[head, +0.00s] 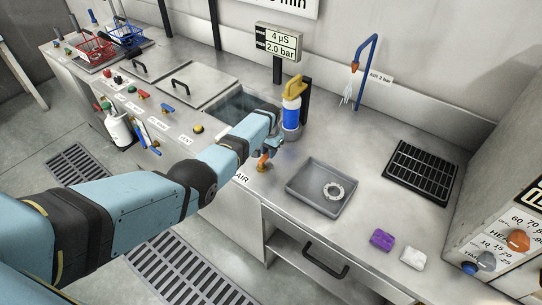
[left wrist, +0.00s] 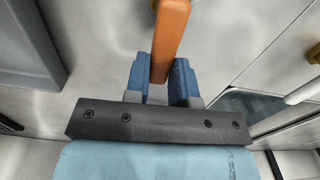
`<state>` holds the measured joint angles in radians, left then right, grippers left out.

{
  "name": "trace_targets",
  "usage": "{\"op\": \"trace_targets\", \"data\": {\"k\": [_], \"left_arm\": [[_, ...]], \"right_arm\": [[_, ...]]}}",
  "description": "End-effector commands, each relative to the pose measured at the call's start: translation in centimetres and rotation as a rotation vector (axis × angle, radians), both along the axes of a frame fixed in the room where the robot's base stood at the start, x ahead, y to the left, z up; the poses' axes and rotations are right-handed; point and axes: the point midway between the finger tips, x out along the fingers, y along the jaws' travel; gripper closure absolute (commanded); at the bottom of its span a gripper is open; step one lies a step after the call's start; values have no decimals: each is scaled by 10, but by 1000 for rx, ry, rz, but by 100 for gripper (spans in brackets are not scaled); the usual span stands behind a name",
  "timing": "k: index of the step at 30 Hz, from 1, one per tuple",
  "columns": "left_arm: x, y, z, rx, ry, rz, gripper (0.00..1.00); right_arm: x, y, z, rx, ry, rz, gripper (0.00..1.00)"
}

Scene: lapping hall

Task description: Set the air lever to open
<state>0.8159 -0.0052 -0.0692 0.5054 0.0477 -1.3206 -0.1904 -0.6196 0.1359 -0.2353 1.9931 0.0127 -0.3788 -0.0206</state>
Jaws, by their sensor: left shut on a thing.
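The air lever (head: 262,161) is a small orange handle on the steel counter, beside the "AIR" label (head: 242,177) near the front edge. My left gripper (head: 272,146) reaches it from the left in the head view. In the left wrist view, the orange lever (left wrist: 171,35) stands between the two blue finger pads of my left gripper (left wrist: 160,82), which are shut on it. The fingers partly hide the lever in the head view. My right gripper is not in view.
A blue-and-yellow bottle (head: 291,108) stands behind my gripper. A black grate (head: 421,172), purple block (head: 382,239) and white block (head: 413,258) are farther right. Red and blue levers line the left counter.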

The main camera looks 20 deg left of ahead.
Motion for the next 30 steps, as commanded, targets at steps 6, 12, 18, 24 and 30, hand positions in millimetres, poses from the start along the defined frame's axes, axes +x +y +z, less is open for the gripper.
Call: {"op": "trace_targets", "data": {"k": [6, 12, 18, 24, 30], "left_arm": [[6, 6, 2, 1, -5, -44, 100], [7, 7, 2, 1, -5, -57, 100], [6, 7, 2, 1, -4, -59, 100], [6, 7, 2, 0, -3, -58, 51], [5, 6, 1, 0, -2, -56, 51]], "right_arm": [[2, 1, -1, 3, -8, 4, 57], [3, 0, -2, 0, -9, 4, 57], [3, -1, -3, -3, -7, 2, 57], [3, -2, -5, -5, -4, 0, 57], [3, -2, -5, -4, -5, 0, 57]]}}
